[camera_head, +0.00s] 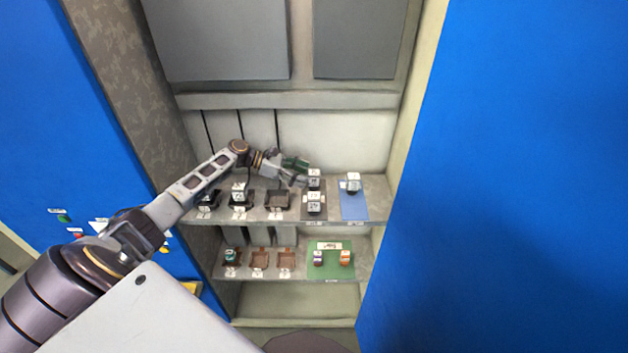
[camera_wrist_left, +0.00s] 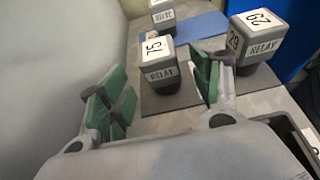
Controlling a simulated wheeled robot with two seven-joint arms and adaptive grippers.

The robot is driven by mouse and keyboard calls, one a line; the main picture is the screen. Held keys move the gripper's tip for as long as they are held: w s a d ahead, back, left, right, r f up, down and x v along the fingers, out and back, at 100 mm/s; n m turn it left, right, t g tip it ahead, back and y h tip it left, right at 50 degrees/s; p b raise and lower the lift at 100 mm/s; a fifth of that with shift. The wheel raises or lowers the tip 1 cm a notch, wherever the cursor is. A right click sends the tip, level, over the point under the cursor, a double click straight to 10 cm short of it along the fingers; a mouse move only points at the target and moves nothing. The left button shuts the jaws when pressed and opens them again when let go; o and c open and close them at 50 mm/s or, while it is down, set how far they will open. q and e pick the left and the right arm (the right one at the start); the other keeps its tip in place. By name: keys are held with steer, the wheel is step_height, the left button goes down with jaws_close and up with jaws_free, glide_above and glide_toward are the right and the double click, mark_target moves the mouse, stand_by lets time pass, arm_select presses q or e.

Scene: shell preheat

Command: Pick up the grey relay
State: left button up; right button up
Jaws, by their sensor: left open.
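Three grey relays with white number labels stand on the upper shelf. The one marked 75 (camera_wrist_left: 158,70) is the back one on a dark grey mat (camera_wrist_left: 160,103); it also shows in the head view (camera_head: 314,180). The one marked 29 (camera_wrist_left: 255,42) stands in front of it on that mat, seen in the head view (camera_head: 315,204). A third relay (camera_head: 350,186) is on a blue mat (camera_head: 354,209). My left gripper (camera_head: 299,170) is open, just left of relay 75. In the wrist view its green-padded fingers (camera_wrist_left: 160,88) flank that relay, with no grip on it.
Black sockets stand left of the mats; two hold relays (camera_head: 240,195) and one looks empty (camera_head: 278,200). A lower shelf has brown sockets (camera_head: 259,259) and a green mat (camera_head: 330,269) with two small parts. Cabinet walls close in both sides.

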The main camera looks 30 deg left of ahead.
mark_target(314, 179)
arm_select(q)
steer(key=shift+p+x, duration=0.85)
steer(key=shift+x, duration=1.2)
steer(key=shift+w+d+f, duration=0.15)
steer(key=shift+d+f, duration=0.25)
steer(key=shift+d, duration=0.05)
steer(key=shift+c, duration=0.3)
steer(key=c, duration=1.1)
steer(key=shift+r, duration=0.15)
steer(key=shift+r+b, duration=0.75)
steer(key=shift+r, duration=4.1)
